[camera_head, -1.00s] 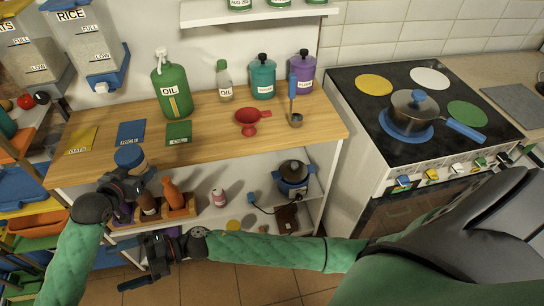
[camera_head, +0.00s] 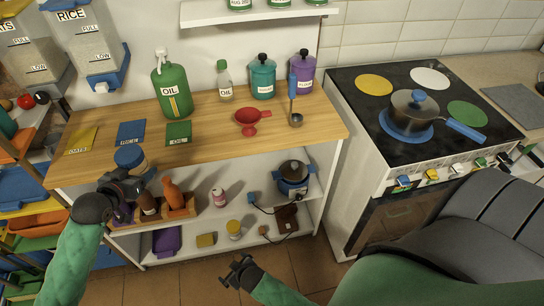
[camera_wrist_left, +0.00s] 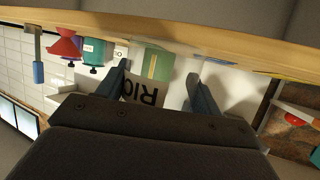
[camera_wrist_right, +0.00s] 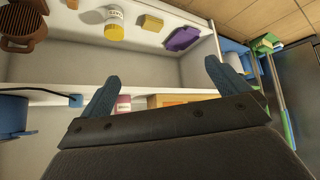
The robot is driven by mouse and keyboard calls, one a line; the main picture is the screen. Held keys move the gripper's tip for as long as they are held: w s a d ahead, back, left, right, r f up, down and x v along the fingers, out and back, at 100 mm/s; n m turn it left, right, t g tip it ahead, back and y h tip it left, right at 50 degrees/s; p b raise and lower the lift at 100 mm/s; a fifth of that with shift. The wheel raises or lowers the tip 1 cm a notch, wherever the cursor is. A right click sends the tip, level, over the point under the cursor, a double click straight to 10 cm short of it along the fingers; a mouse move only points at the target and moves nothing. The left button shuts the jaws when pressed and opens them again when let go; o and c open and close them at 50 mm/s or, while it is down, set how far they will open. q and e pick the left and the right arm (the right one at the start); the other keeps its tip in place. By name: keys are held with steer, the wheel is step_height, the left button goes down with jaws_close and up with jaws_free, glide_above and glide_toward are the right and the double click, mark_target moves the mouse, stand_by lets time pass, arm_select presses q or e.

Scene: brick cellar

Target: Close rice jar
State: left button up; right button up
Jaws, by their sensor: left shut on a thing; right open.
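The rice jar (camera_head: 141,170) is at the front left edge of the wooden counter, with a blue top (camera_head: 130,156). I cannot tell whether the lid is seated. My left gripper (camera_head: 133,184) is shut on the jar; in the left wrist view its dark label letters (camera_wrist_left: 140,91) show between the fingers. My right gripper (camera_head: 238,272) is open and empty, low in front of the shelves and away from the jar. Its spread fingers (camera_wrist_right: 160,82) show in the right wrist view.
The counter (camera_head: 215,136) holds a blue mat (camera_head: 131,132), a green mat (camera_head: 179,132), a red funnel (camera_head: 252,121) and a green oil jug (camera_head: 172,86). Below, a bottle rack (camera_head: 178,214), purple tub (camera_head: 167,239) and cooker (camera_head: 293,180) stand on shelves. A stove (camera_head: 420,110) is right.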

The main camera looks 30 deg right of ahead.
steer(key=s+d+f+m+g, duration=0.1)
steer(key=s+d+f+g, duration=0.2)
steer(key=s, duration=0.6)
steer(key=s+d+f+m+g+h, duration=0.1)
steer(key=s+d+f+g, duration=0.2)
steer(key=s, duration=0.6)
step_height(320, 180, down, 3)
steer(key=d, duration=0.2)
steer(key=shift+s+d+g, duration=0.3)
steer(key=shift+s+d, duration=0.1)
steer(key=shift+f, duration=0.1)
